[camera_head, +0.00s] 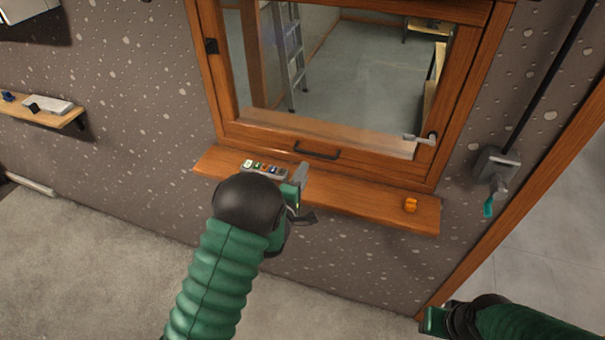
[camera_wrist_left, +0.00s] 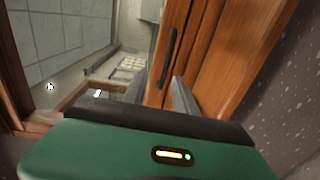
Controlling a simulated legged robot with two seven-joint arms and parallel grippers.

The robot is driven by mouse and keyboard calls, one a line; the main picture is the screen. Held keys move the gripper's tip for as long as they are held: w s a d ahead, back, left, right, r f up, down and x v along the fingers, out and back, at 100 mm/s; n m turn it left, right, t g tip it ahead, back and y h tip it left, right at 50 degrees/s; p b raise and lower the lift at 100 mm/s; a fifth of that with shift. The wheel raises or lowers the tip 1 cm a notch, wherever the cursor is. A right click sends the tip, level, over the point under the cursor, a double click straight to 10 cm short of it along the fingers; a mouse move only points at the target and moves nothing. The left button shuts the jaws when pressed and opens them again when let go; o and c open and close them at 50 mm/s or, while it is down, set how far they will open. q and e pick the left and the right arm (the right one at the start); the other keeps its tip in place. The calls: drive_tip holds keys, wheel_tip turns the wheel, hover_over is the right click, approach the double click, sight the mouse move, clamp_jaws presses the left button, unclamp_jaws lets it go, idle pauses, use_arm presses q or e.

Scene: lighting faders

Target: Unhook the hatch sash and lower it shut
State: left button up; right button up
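The hatch sash (camera_head: 285,142) is a wooden frame whose bottom rail shows low, near the sill, with a black handle (camera_head: 316,153). The handle also shows in the left wrist view (camera_wrist_left: 172,50). A silver hook or latch (camera_head: 422,138) sits at the rail's right end. I cannot tell whether a gap is left under the sash. My left gripper (camera_head: 301,195) is open and empty, in front of the sill and below the handle. In the left wrist view its fingers stand apart (camera_wrist_left: 163,84). My right gripper (camera_head: 440,320) is at the bottom right, its fingers not clear.
The wooden sill (camera_head: 365,202) carries a small fader panel (camera_head: 264,169) and an orange object (camera_head: 410,205). A grey wall box with a teal-tipped lever (camera_head: 490,205) is at right. A small shelf (camera_head: 40,113) hangs at left. The floor in front is clear.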

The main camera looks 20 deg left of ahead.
use_arm(q)
drive_tip(key=shift+s+a, duration=0.1)
drive_tip(key=shift+a, duration=0.15)
drive_tip(key=shift+c, duration=0.4)
clamp_jaws()
drive_tip(key=shift+d, duration=0.15)
use_arm(e)
drive_tip(key=shift+a, duration=0.1)
use_arm(q)
drive_tip(key=shift+d, duration=0.1)
drive_tip(key=shift+a, duration=0.2)
use_arm(e)
drive_tip(key=shift+a, duration=0.1)
use_arm(q)
drive_tip(key=shift+d, duration=0.1)
drive_tip(key=c, duration=0.6)
unclamp_jaws()
drive_tip(key=shift+c, duration=0.2)
drive_tip(key=o, duration=0.7)
